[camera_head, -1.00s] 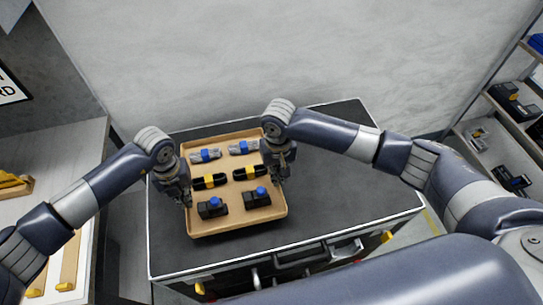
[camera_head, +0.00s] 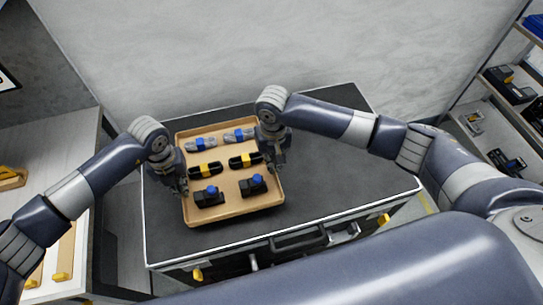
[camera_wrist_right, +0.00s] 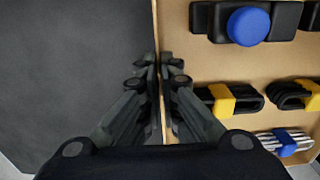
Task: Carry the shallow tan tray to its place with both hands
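The shallow tan tray (camera_head: 235,212) rests on the dark top of a case in the head view. It holds black blocks with blue knobs, black bundles with yellow bands and silvery bundles with blue bands. My right gripper (camera_head: 278,169) is at the tray's right rim. In the right wrist view its fingers (camera_wrist_right: 160,62) stand close together on either side of the tray rim (camera_wrist_right: 157,25), shut on it. My left gripper (camera_head: 182,190) is at the tray's left rim. Its fingers are too small and dark there to tell if they are shut.
The dark case top (camera_head: 345,185) is bare to the right of the tray. A wall (camera_head: 220,50) stands behind it. A pale table (camera_head: 50,130) is at the left, with yellow-brown pieces on it. Shelves (camera_head: 480,125) with dark items are at the right.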

